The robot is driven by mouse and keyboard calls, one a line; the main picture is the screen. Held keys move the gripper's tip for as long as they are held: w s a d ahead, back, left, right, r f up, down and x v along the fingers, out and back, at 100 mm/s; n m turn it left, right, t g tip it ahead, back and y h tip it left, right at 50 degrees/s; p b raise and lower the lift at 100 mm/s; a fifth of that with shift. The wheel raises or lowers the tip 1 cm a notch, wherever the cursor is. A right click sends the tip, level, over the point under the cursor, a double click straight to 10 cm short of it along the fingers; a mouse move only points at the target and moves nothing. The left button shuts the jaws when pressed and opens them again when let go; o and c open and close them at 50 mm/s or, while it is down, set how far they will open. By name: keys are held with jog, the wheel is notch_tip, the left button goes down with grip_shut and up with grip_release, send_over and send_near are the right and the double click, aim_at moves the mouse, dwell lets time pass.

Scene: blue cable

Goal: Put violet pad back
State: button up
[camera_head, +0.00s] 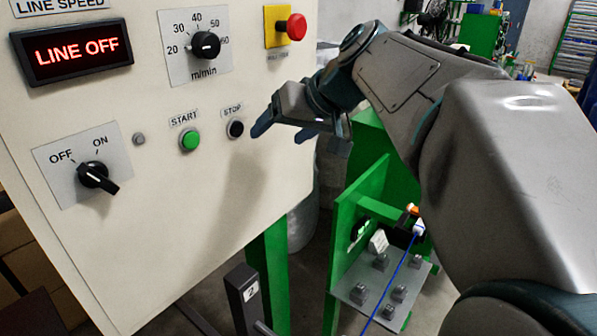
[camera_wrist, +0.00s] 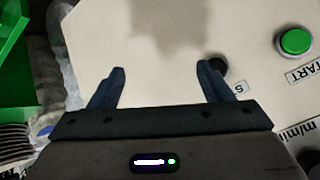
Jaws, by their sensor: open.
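I cannot make out a violet pad in either view. My gripper (camera_head: 284,130) is in front of the pale control panel, just right of the black STOP button (camera_head: 236,128). Its two dark fingers are apart with nothing between them. In the wrist view my gripper (camera_wrist: 162,69) faces the blank panel surface, and the STOP button (camera_wrist: 218,68) is partly hidden behind the right finger. A blue cable (camera_head: 395,275) runs down over a green machine (camera_head: 345,240) at the lower right. A white block (camera_head: 378,241) stands beside it.
The control panel (camera_head: 230,190) carries a LINE OFF display (camera_head: 72,48), a speed knob (camera_head: 206,44), a red emergency button (camera_head: 292,27), a green START button (camera_head: 189,139) and an OFF/ON switch (camera_head: 97,176). A grey plate (camera_head: 375,285) with several small clamps is on the machine.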

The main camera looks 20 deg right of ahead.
jog(key=s+f+g+h, duration=0.4)
jog(key=s+f, duration=1.2)
jog(key=f, duration=0.4)
jog(key=shift+s+f+m+h, duration=0.3)
jog(key=shift+s+f+h, duration=0.1)
jog(key=shift+h, duration=0.1)
jog(key=shift+f, duration=0.25)
